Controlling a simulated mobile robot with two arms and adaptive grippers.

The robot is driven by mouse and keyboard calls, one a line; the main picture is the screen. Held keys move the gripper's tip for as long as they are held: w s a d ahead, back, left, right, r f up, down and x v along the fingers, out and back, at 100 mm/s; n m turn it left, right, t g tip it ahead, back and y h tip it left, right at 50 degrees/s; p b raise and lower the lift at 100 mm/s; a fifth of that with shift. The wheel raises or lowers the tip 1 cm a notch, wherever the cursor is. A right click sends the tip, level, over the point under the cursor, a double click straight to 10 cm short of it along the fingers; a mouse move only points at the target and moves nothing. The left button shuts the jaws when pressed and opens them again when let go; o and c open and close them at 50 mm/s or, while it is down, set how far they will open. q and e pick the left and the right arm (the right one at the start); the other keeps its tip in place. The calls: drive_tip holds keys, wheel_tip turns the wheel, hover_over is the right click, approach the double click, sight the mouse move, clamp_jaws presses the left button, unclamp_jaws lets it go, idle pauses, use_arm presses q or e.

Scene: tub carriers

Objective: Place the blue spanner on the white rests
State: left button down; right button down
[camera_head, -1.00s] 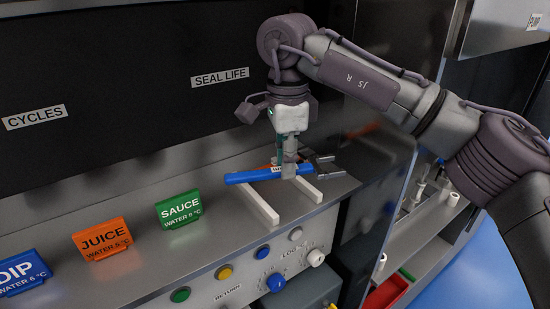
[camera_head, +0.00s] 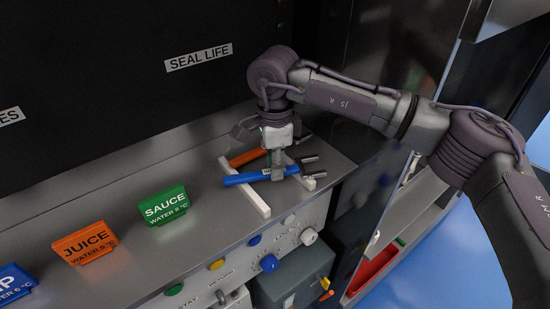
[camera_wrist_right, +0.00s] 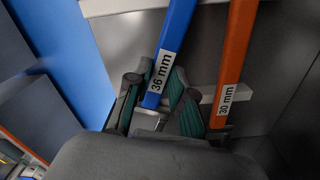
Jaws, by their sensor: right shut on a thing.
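The blue spanner (camera_head: 243,179) lies across the two white rests in the head view, its handle end over the left rest (camera_head: 250,196) and its grey jaw end (camera_head: 309,160) near the right rest (camera_head: 309,181). I cannot tell whether it touches them. My right gripper (camera_head: 278,174) points down and is shut on the blue spanner near its jaw end. In the right wrist view the blue spanner (camera_wrist_right: 178,30), labelled 36 mm, runs between my fingertips (camera_wrist_right: 158,98). My left gripper is out of view.
An orange spanner (camera_head: 247,157), labelled 30 mm in the wrist view (camera_wrist_right: 236,60), lies just behind the blue one, close to my fingers. A dark back wall stands close behind. Green SAUCE (camera_head: 163,204) and orange JUICE (camera_head: 85,243) signs stand to the left.

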drive_tip(key=shift+s, duration=0.25)
drive_tip(key=c, duration=1.3)
unclamp_jaws()
drive_tip(key=shift+f, duration=0.1)
drive_tip(key=shift+o, duration=1.4)
drive_tip(key=shift+r, duration=0.3)
use_arm(q)
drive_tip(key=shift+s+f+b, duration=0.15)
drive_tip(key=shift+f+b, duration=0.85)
drive_tip(key=shift+b, duration=0.05)
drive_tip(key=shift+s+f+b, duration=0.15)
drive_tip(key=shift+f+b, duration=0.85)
drive_tip(key=shift+b, duration=0.05)
use_arm(e)
wheel_tip(320, 180, up, 12)
drive_tip(key=shift+f, duration=0.15)
